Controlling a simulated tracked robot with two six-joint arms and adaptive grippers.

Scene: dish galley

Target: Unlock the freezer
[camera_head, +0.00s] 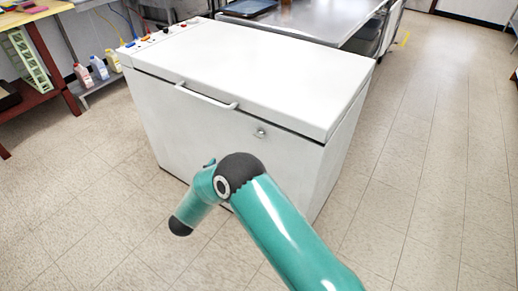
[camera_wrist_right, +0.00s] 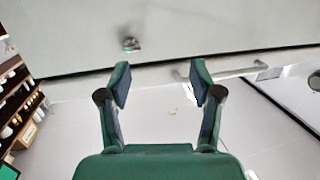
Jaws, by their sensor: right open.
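The white chest freezer (camera_head: 225,125) stands in the middle of the head view with its lid shut. A small metallic lock (camera_head: 261,132) sits on its front, right of the white bar handle (camera_head: 207,97). I cannot tell whether a key is in it. In the right wrist view the lock (camera_wrist_right: 131,44) is ahead and left of centre, beyond the fingertips, and the handle (camera_wrist_right: 235,70) shows to the right, behind the right finger. My right gripper (camera_wrist_right: 160,82) is open and empty, apart from the lock. The head view shows my teal right arm but not its fingers clearly. My left gripper is in neither view.
A metal table (camera_head: 310,22) stands behind the freezer. At the left are a red-framed table (camera_head: 48,92) and a low shelf with several bottles (camera_head: 98,68). Knobs and cables (camera_head: 155,35) sit at the lid's back left. The tiled floor at right (camera_head: 430,150) is clear.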

